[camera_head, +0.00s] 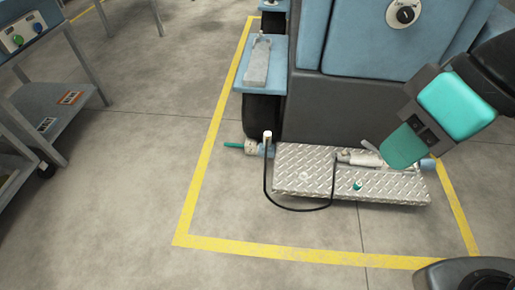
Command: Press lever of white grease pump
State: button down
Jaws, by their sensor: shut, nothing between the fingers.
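A white and grey cylindrical pump (362,159) lies on the diamond-plate step of the blue machine, partly hidden behind my gripper. A short light grey lever (369,146) sticks up to the left from it. My gripper (397,160), with teal fingers, comes in from the upper right and is shut and empty. In the picture its tip overlaps the right part of the pump; I cannot tell whether it touches. A second fitting (252,147), cream with a green rod, sits at the step's left end beside an upright post (267,138).
The diamond-plate step (310,180) carries a small green knob (357,185). A black hose (290,208) loops in front of it. The blue machine (350,45) rises behind. Yellow floor lines (300,254) surround it. Open floor lies to the left, towards a grey cart (60,105).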

aim_at(372, 149)
jog(key=k, duration=0.65)
jog(key=z, duration=0.9)
jog(key=i, duration=1.65)
jog(key=u, duration=0.8)
